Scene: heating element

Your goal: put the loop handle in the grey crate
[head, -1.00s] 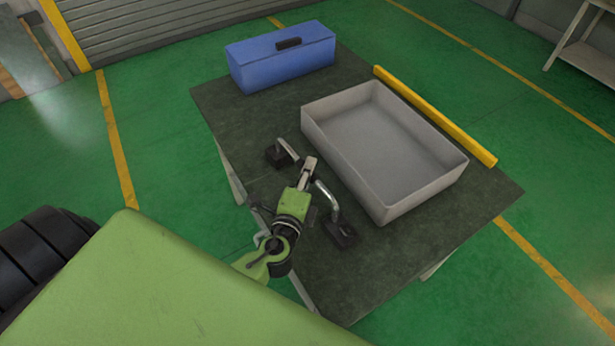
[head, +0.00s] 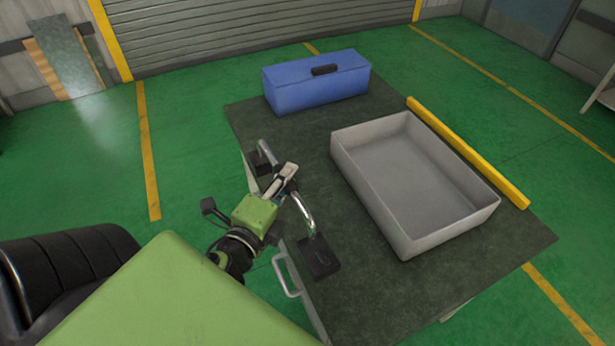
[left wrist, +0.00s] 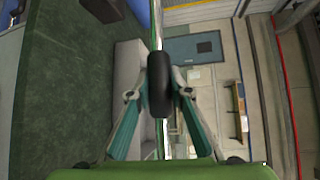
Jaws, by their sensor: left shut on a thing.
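The loop handle (head: 301,206) is a shiny curved bar with a black foot at each end. It is over the left edge of the dark table and seems raised, though the gap below is hard to judge. My left gripper (head: 289,174) is shut on its bar. In the left wrist view, the fingers close on a dark rounded part of the loop handle (left wrist: 159,86). The grey crate (head: 372,190) stands to the right on the table, open and empty. My right gripper is not in view.
The table (head: 370,290) has bare space in front of the crate. A blue box (head: 317,88) with a black grip stands at the back. A yellow bar (head: 470,153) lies along the crate's far right side. A drawer pull (head: 285,275) sticks out of the table's side.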

